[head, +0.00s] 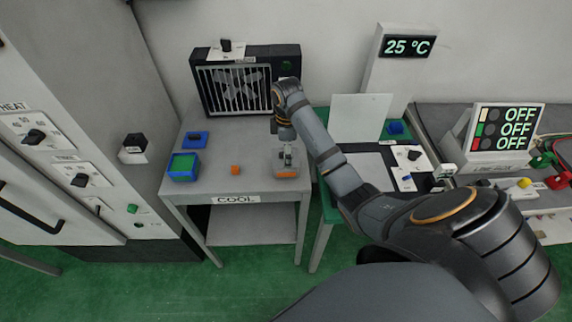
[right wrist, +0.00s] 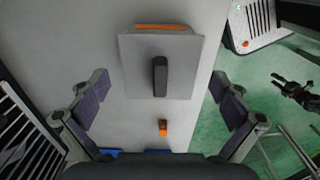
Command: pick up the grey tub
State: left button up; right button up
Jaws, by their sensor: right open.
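The grey tub (head: 287,171) stands on the right part of the grey COOL table, with an orange band on its side. In the right wrist view its square grey top (right wrist: 140,60) shows from above with a dark upright handle (right wrist: 160,78), and an orange strip shows at one edge. My right gripper (right wrist: 160,82) is open above the tub, one finger out to each side of it, apart from it in that view. In the head view the right gripper (head: 286,147) is small and partly hides the tub's top.
A small orange block (head: 235,170) lies left of the tub. A blue tub with green inside (head: 183,166) and a blue lid (head: 196,138) are further left. A fan unit (head: 245,82) stands behind. A green table (head: 326,189) adjoins on the right.

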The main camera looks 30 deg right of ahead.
notch_tip(320, 180, down, 5)
jog(key=shift+w+a+r+b, duration=0.1)
jog(key=shift+a+r+b, duration=0.1)
jog(key=shift+b, duration=0.95)
jog(key=shift+w+f, duration=0.1)
jog(key=shift+w, duration=0.05)
jog(key=shift+c, duration=0.6)
jog(key=shift+s+r, duration=0.2)
jog(key=shift+s, duration=0.05)
jog(key=c, duration=1.1)
jog(key=shift+o, duration=0.2)
jog(key=shift+r, duration=0.1)
